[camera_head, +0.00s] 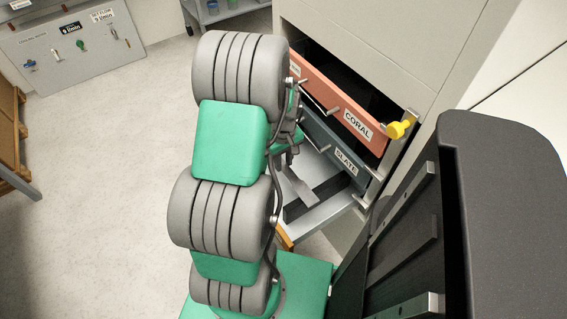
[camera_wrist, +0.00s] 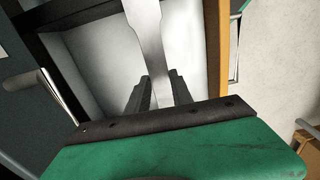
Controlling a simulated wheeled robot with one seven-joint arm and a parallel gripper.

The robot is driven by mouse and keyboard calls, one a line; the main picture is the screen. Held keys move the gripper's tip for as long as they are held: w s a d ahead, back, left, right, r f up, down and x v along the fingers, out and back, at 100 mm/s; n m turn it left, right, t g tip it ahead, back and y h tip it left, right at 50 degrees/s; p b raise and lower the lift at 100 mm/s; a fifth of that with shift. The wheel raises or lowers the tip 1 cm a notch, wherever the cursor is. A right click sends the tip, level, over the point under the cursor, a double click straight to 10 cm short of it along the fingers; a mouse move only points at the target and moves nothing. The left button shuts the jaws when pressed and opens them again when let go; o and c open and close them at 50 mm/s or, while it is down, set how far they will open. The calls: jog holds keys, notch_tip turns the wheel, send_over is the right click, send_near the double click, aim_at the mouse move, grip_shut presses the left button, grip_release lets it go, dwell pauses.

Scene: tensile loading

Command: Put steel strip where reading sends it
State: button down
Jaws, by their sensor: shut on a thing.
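The steel strip (camera_wrist: 150,45) is a flat grey bar with a narrowed middle. In the wrist view it stands between the two dark fingers of my gripper (camera_wrist: 158,82), which is shut on it. In the head view the strip (camera_head: 300,188) shows just below the arm, over an open drawer with a pale inside (camera_head: 322,217). The drawer's orange-brown front shows in the wrist view (camera_wrist: 216,60). Above it are the drawers labelled CORAL (camera_head: 357,125) and SLATE (camera_head: 345,162). Whether the strip touches the drawer floor is unclear. My arm hides the gripper in the head view.
The drawers sit in a pale cabinet (camera_head: 385,50); a yellow knob (camera_head: 399,129) stands out at its right. A dark unit with metal bars (camera_head: 500,200) fills the right side. A grey panel (camera_head: 75,50) stands far left. The floor (camera_head: 110,180) at left is clear.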

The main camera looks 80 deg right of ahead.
jog(key=shift+f, duration=0.15)
jog(key=shift+f, duration=0.15)
jog(key=c, duration=1.1)
grip_release()
